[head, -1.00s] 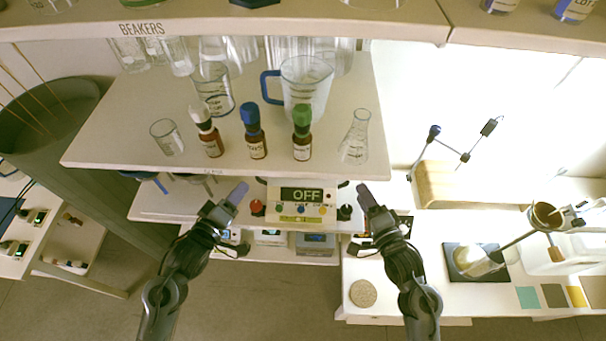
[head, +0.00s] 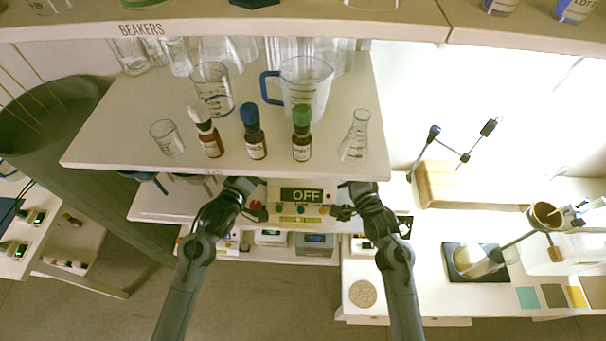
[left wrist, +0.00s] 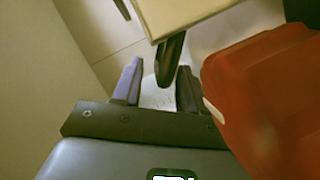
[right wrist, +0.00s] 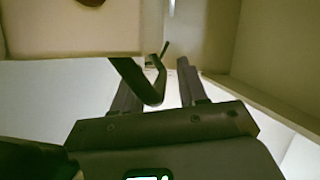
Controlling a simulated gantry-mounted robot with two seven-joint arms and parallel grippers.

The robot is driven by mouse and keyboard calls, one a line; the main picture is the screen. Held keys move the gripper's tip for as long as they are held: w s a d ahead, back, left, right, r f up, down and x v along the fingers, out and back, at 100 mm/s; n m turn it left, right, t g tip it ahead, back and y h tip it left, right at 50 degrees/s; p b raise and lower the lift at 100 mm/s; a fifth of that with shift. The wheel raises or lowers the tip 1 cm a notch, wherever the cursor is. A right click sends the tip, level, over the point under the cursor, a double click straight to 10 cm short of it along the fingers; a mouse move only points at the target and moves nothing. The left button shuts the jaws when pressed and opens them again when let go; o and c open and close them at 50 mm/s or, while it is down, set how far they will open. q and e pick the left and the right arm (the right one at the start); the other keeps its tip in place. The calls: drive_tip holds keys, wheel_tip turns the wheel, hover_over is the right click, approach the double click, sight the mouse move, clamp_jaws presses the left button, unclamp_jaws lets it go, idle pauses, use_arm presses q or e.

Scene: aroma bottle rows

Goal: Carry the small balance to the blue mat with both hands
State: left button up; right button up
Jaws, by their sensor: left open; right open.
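A cream device with an OFF display (head: 300,212), which I take as the small balance, sits on the shelf below the bottles. My left gripper (head: 250,187) is open at its left side. In the left wrist view a dark handle (left wrist: 171,58) lies between the open fingers (left wrist: 160,80), nearer the right one. My right gripper (head: 350,188) is open at its right side. In the right wrist view a dark handle (right wrist: 143,84) shows between the fingers (right wrist: 157,78). A small teal square (head: 528,297) lies on the right bench; I cannot tell if it is the blue mat.
The upper shelf overhangs close above, with capped bottles (head: 253,132), a jug (head: 304,88) and a flask (head: 355,135) near its front. Other instruments (head: 315,240) stand below. The right bench (head: 420,290) holds a cork disc (head: 362,294) and a black pad (head: 450,265).

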use_arm(q)
clamp_jaws()
use_arm(e)
clamp_jaws()
idle(1.2)
use_arm(q)
drive_tip(key=shift+r, duration=0.2)
use_arm(e)
drive_tip(key=shift+r, duration=0.2)
